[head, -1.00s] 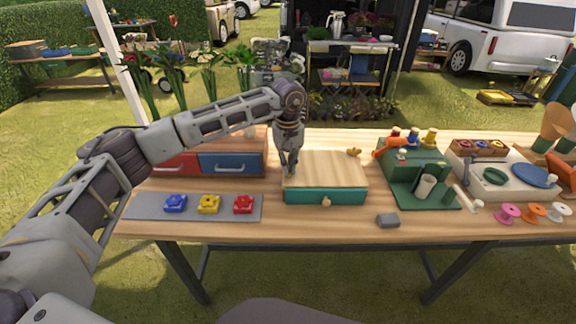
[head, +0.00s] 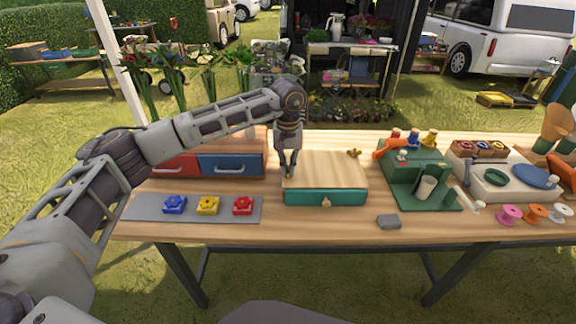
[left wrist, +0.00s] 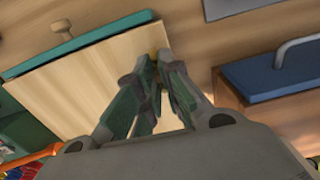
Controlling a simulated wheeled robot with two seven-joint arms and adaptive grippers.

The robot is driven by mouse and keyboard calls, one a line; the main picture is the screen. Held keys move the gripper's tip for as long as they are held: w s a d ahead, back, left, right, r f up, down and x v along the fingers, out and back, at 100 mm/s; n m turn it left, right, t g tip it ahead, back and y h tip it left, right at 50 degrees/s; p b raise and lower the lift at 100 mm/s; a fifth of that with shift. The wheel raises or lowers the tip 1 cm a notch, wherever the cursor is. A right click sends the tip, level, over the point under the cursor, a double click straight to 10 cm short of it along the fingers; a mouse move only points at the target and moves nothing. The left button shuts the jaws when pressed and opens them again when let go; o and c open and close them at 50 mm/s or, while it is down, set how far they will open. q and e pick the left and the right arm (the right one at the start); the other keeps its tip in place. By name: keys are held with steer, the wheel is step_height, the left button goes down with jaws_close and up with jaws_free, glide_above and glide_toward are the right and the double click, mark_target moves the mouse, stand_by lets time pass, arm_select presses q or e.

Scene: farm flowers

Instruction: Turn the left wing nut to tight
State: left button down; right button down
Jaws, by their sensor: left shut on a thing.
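A flat box (head: 335,168) with a pale wooden top and a teal front stands mid-table. A brass wing nut (head: 353,153) sits at its back right. My left gripper (head: 288,174) points down at the left end of the top. Its fingers are shut on the left wing nut, which they mostly hide. In the left wrist view the fingers (left wrist: 152,62) meet at the edge of the box top (left wrist: 85,85), with a small brassy bit of the left wing nut (left wrist: 154,54) between them. I cannot make out the nut's angle. My right gripper is not in view.
A red and blue drawer unit (head: 232,163) stands close left of the gripper. A grey mat (head: 140,207) with blue, yellow and red knobs lies in front. A green stand (head: 405,178) is to the right, and a grey block (head: 388,222) lies at the front.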

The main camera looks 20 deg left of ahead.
mark_target(288, 170)
arm_select(q)
steer(key=c, duration=1.3)
jaws_free()
step_height(288, 170, up, 12)
